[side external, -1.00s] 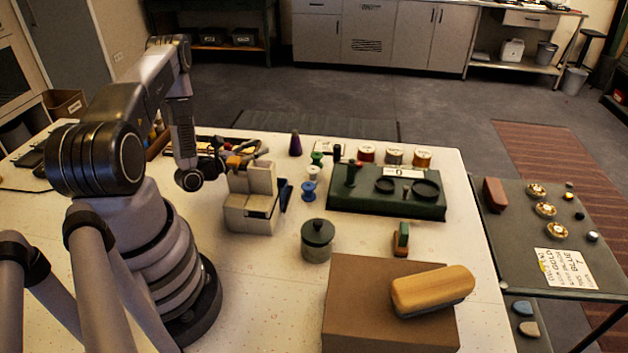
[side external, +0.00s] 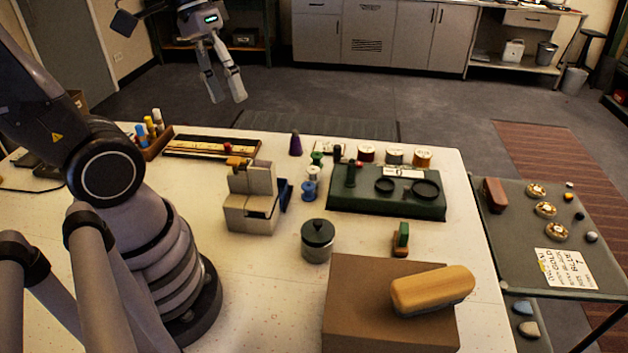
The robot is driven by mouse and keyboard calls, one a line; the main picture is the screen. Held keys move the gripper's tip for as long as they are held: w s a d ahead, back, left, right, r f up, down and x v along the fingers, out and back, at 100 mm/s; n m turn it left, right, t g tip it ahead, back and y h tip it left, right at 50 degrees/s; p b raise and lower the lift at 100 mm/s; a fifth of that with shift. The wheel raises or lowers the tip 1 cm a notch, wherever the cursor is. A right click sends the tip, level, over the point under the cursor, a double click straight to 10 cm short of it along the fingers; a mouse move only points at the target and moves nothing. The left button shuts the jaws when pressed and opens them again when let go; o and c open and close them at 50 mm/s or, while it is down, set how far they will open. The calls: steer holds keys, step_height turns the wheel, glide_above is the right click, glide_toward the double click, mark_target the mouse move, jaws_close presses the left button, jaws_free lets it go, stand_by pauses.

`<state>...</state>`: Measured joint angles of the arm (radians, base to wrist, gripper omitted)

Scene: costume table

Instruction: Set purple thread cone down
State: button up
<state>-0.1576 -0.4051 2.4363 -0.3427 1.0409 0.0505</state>
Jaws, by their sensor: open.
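The purple thread cone (side external: 296,145) stands upright on the white table (side external: 400,290), towards its back edge, left of the green thread spool. My gripper (side external: 226,100) is raised high at the upper left of the view, with its two fingers pointing down and apart. It is open and empty. In the picture it shows above and left of the cone, clear of it.
A green board with black rings (side external: 388,198) lies further right. A lidded pot (side external: 318,240) and a brown box (side external: 345,310) bearing a wooden brush (side external: 432,289) are in front.

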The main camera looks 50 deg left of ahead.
steer(key=s+a+r+m+t+y, duration=0.2)
steer(key=r+t+y, duration=0.1)
steer(key=shift+s+a+m+t, duration=0.15)
steer(key=shift+a+m+t, duration=0.15)
steer(key=shift+m, duration=0.1)
steer(key=shift+o, duration=0.5)
steer(key=shift+s+a+r, duration=0.1)
steer(key=shift+a+r, duration=0.05)
